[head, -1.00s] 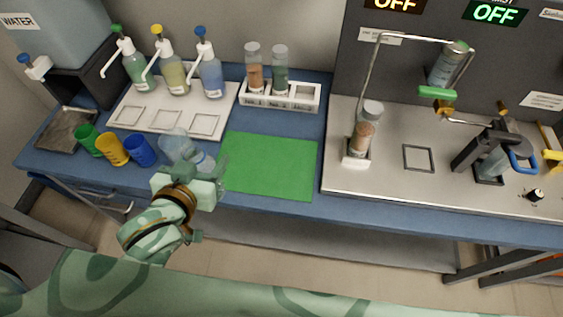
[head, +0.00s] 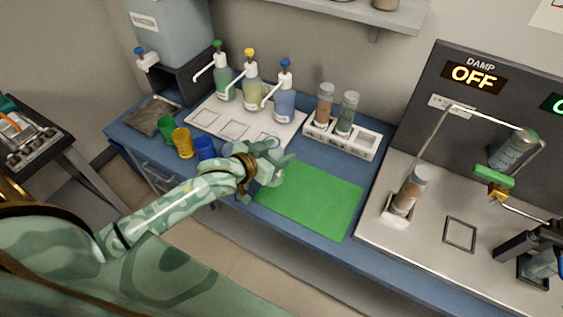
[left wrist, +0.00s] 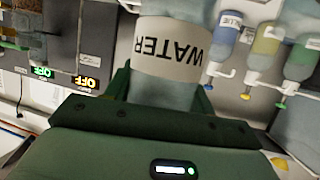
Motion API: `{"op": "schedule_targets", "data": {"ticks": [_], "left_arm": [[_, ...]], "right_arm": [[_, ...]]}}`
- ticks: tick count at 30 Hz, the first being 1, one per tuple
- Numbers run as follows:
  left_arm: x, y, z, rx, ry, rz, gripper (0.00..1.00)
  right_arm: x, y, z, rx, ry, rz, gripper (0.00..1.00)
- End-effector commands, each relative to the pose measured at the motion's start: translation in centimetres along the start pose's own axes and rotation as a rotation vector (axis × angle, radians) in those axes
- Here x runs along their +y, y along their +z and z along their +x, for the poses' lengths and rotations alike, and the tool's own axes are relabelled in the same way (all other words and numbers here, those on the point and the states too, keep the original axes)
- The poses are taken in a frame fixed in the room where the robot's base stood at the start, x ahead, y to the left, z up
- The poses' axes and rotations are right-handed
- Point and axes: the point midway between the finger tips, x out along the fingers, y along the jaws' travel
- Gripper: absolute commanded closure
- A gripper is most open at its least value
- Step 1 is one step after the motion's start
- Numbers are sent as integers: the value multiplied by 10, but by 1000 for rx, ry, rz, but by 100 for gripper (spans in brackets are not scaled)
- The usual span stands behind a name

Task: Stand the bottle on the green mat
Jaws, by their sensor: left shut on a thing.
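The bottle (left wrist: 172,48), clear with a white WATER label, is between the fingers of my left gripper (left wrist: 165,88) in the left wrist view. The gripper is shut on it. In the head view my left gripper (head: 272,165) is at the left back corner of the green mat (head: 315,199). The gripper hides most of the bottle there, so I cannot tell whether its base touches anything. The mat's visible surface is bare. My right gripper is not in view.
Green (head: 167,127), yellow (head: 182,143) and blue (head: 205,149) cups stand left of the gripper. Pump bottles stand on a white tray (head: 203,122) behind. A white rack (head: 341,138) with two vials is behind the mat. A metal platform (head: 440,207) with apparatus lies right.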

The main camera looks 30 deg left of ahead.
Motion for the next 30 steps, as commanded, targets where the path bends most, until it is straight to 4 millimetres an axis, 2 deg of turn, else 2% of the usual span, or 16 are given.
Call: {"op": "schedule_targets", "data": {"ticks": [10,15,21,26,30], "left_arm": [[41,8,62,2,2,-2,84],[53,28,88,-1,0,-1,84],[62,39,106,0,0,0,84],[65,42,111,1,0,0,84],[69,54,121,-2,-1,1,84]], "right_arm": [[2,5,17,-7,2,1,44],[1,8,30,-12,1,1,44],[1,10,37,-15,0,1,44],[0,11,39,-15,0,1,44],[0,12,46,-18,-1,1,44]]}}
